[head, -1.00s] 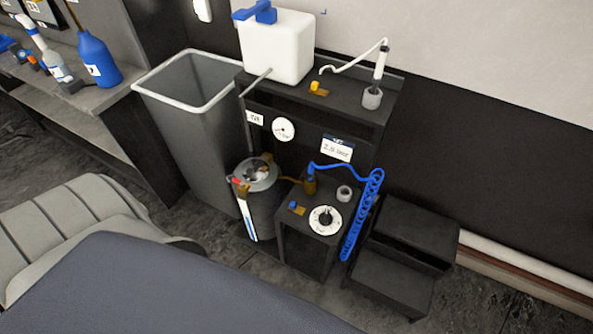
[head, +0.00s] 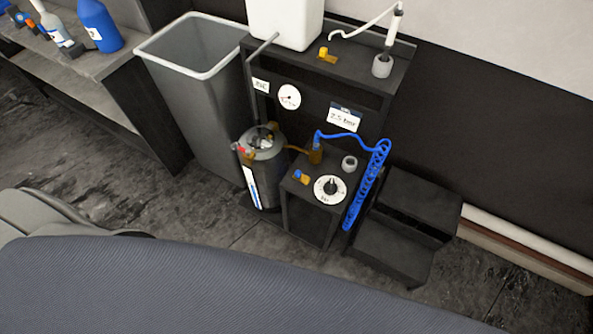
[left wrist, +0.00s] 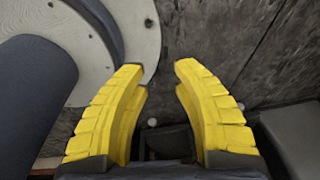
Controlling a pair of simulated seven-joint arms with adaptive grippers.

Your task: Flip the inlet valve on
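Two small valves show in the head view. A blue-handled valve (head: 301,177) with a brass body sits on top of the low dark box (head: 306,212), left of a white round dial (head: 330,189). A yellow-handled valve (head: 325,54) with a brass body sits on the upper shelf of the dark stand. I cannot tell from labels which is the inlet valve, nor read either handle's setting surely. My left gripper (left wrist: 158,68) shows only in the left wrist view, with yellow fingers apart and nothing between them. My right gripper is in no view.
A grey pressure tank (head: 265,178) stands left of the box. A blue coiled hose (head: 367,185) hangs at its right, beside a black step stool (head: 405,222). A tall grey bin (head: 200,110) stands left. A dark blue-grey surface (head: 230,285) fills the foreground.

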